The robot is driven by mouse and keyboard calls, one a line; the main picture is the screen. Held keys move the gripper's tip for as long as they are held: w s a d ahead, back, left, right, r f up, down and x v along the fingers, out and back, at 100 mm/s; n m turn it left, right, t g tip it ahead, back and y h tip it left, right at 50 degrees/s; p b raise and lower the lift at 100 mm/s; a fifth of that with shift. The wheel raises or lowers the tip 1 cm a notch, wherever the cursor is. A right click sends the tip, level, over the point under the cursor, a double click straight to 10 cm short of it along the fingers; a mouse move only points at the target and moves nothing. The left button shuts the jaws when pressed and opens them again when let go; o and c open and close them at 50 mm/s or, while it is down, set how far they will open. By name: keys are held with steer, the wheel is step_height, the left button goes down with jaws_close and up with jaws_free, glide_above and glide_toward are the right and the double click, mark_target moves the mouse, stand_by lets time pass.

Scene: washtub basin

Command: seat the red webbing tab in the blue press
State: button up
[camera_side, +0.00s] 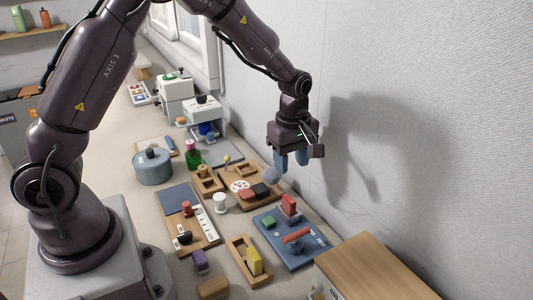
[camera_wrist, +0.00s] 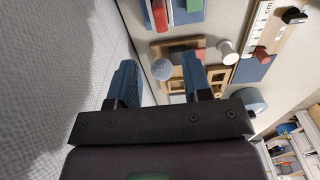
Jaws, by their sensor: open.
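My gripper (camera_side: 290,163) is open, high above the bench near the wall, with nothing between its blue fingers. It also shows in the wrist view (camera_wrist: 158,62). A blue board (camera_side: 272,245) lies below it, bearing an upright red piece (camera_side: 289,204), a lying red bar (camera_side: 296,236) and a green block (camera_side: 268,221). The blue board is partly visible in the wrist view (camera_wrist: 185,14). I cannot tell which red piece is the webbing tab. A white machine (camera_side: 203,111) with blue parts (camera_side: 207,130) stands farther back; I cannot tell whether it is the blue press.
A wooden tray (camera_side: 271,203) holds red and black blocks. A round grey-blue thing (camera_side: 272,176) is close below my gripper. A blue-grey pot (camera_side: 153,169), a white spool (camera_side: 220,202) and a wooden box (camera_side: 375,265) stand around. The wall is close on the right.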

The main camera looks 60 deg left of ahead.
steer(key=s+d+r+m+t, duration=0.2)
steer(key=s+r+m+t, duration=0.2)
steer(key=s+r+m, duration=1.05)
steer(key=s+r+m+t, duration=0.1)
steer(key=s+r+m, duration=0.2)
steer(key=s, duration=0.4)
steer(key=shift+s+r+t, duration=0.25)
steer(key=shift+r+t, duration=0.05)
steer(key=shift+r, duration=0.35)
steer(key=shift+m, duration=0.25)
steer(key=shift+c, duration=0.3)
